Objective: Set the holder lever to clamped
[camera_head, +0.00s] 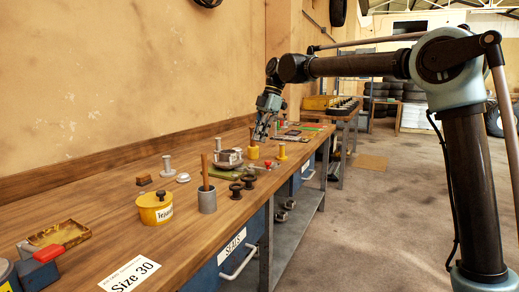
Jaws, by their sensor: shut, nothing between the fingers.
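My gripper (261,136) hangs from the arm over the middle of the workbench, fingers pointing down. It is shut and empty. A silver round metal part (229,158) sits on the bench to the left of the gripper and nearer the camera. A yellow piece with a brown upright post (253,150) stands just below the gripper in the picture. I cannot make out the holder lever for certain at this size. The gripper hides part of the bench behind it, and I cannot tell whether it touches anything.
Open floor (375,225) lies to the right.

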